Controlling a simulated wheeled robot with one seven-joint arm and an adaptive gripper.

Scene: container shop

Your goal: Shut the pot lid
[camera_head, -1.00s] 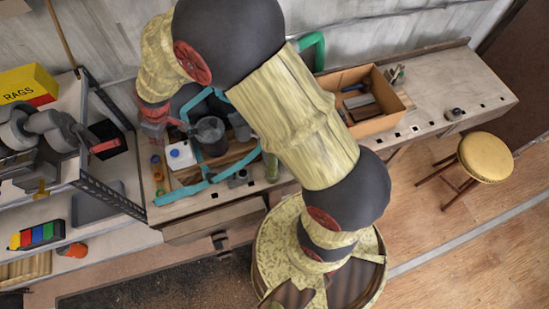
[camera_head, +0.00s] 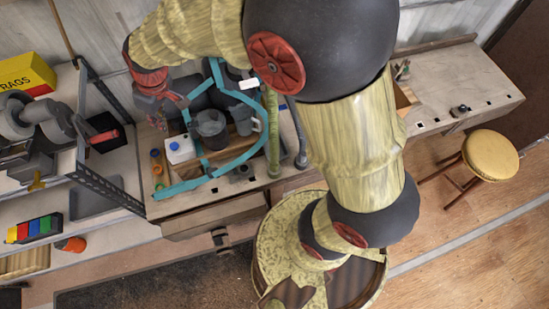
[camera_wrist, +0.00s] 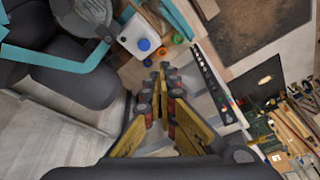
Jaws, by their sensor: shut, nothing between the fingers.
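A dark grey pot (camera_head: 211,136) stands on the workbench inside a teal frame. I cannot tell how its lid sits. At the top left of the wrist view is a grey round thing (camera_wrist: 88,14), perhaps the pot or its lid, partly cut off. My gripper (camera_wrist: 160,72) is shut and empty, with its yellow and black fingers together, just below a white container with a blue cap (camera_wrist: 139,39) in that picture. In the head view, my gripper is small and unclear, to the upper left of the pot; no contact with the pot can be seen.
The teal frame (camera_head: 184,188) crosses the bench around the pot. The white container (camera_head: 180,150) stands left of the pot and a grey mug (camera_head: 243,122) right of it. A shelf rack (camera_head: 106,185) stands at left. My arm covers much of the bench's middle.

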